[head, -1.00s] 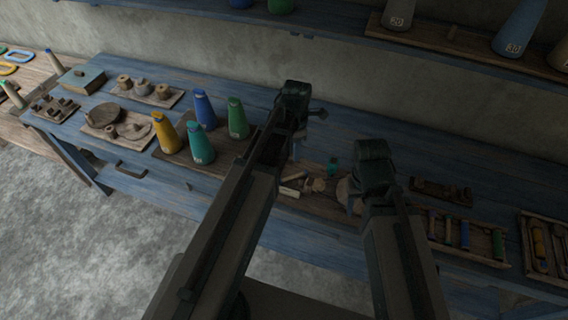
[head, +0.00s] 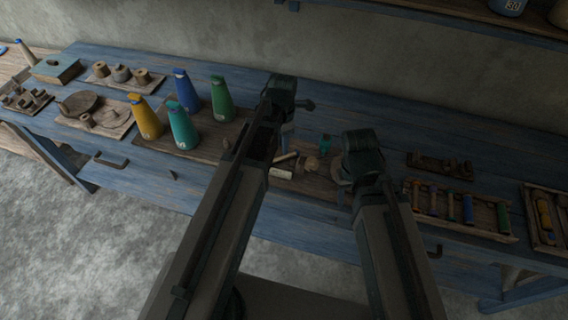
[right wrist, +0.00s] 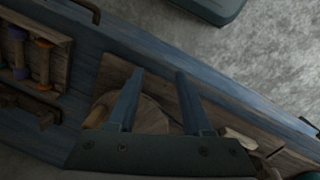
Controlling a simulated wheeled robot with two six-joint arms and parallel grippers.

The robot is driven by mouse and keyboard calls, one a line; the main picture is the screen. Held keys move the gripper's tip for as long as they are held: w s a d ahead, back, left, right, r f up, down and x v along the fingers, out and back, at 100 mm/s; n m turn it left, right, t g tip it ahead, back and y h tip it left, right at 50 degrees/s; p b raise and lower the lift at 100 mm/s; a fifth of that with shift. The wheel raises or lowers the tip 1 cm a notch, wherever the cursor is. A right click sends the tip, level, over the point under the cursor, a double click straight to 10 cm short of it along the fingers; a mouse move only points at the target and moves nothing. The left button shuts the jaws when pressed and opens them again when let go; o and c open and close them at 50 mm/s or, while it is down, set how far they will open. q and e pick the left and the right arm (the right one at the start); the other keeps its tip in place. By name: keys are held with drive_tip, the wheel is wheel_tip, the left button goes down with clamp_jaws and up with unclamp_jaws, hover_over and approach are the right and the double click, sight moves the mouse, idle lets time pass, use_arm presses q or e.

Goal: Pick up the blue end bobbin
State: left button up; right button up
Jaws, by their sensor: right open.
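A blue bobbin (head: 467,208) lies in the bobbin tray (head: 488,234) on the right of the bench in the head view, among other coloured bobbins. My right gripper (head: 345,192) is left of that tray in the head view, and its fingertips are mostly hidden there. In the right wrist view the right gripper (right wrist: 157,82) is open, with two bluish fingers apart and nothing held between them. They hang over a wooden board with a round wooden piece. My left gripper (head: 286,132) is above the middle of the bench; its jaw opening is unclear.
A dark wooden rack (head: 440,167) lies behind the bobbin tray. Another tray (head: 545,215) is at the far right. The back right of the bench is clear.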

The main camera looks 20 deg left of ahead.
sight(284, 157)
use_arm(q)
drive_tip(key=shift+f, duration=0.3)
wheel_tip(284, 157, down, 5)
drive_tip(key=b, duration=0.5)
drive_tip(key=shift+d, duration=0.15)
clamp_jaws()
